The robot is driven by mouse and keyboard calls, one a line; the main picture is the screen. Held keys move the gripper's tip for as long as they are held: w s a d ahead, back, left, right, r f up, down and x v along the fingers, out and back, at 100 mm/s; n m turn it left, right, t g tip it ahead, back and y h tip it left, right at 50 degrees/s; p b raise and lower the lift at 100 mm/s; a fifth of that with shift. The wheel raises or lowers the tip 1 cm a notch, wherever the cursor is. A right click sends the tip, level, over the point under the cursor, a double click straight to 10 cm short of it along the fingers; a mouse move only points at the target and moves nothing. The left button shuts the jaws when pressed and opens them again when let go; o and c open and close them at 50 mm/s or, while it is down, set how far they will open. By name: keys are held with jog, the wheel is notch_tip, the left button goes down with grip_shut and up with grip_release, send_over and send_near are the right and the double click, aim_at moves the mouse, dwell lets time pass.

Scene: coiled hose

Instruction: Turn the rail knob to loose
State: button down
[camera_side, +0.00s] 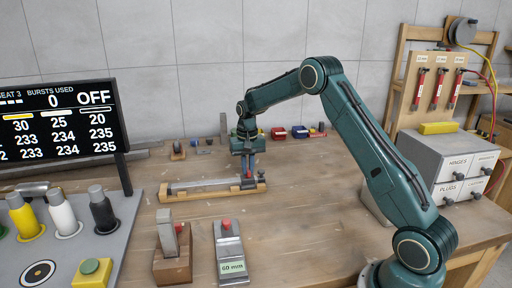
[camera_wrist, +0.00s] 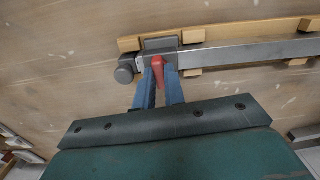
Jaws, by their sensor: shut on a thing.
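The rail (camera_side: 208,186) is a grey metal bar on a wooden base on the bench; it also shows in the wrist view (camera_wrist: 245,52). The red knob (camera_wrist: 158,66) is a small lever on the grey block near the rail's end. My gripper (camera_wrist: 159,74) has its blue fingers on either side of the red knob and is shut on it. I cannot read a loose or tight mark.
A wooden block with a metal upright (camera_side: 172,262) and a 60 mm gauge block (camera_side: 230,255) stand in front of the rail. Grey drawers (camera_side: 448,160) stand right. Small coloured parts lie behind.

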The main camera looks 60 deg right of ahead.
jog(key=n, duration=0.3)
jog(key=shift+n, duration=0.4)
jog(key=n, duration=0.4)
jog(key=shift+n, duration=0.3)
jog(key=n, duration=0.4)
jog(key=shift+n, duration=2.3)
jog(key=c, duration=1.5)
grip_release()
jog(key=shift+o, duration=0.2)
jog(key=shift+r, duration=0.1)
